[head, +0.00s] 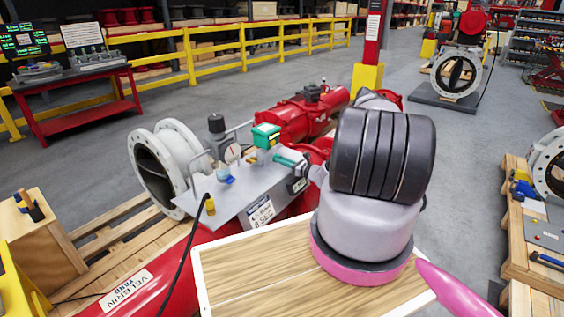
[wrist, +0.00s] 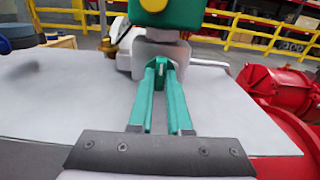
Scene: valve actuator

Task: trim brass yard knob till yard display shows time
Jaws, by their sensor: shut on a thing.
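In the head view my gripper (head: 287,160) reaches over the grey instrument panel (head: 238,203), its teal fingers below a green box (head: 266,135) with a yellow front. In the wrist view my gripper (wrist: 160,68) is shut, its two fingertips close together at the grey block under the green box (wrist: 165,14). The brass yard knob is hidden between the fingertips; its brass colour does not show.
A red actuator cylinder (head: 300,115) lies behind. A black cable (head: 184,262) hangs in front.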

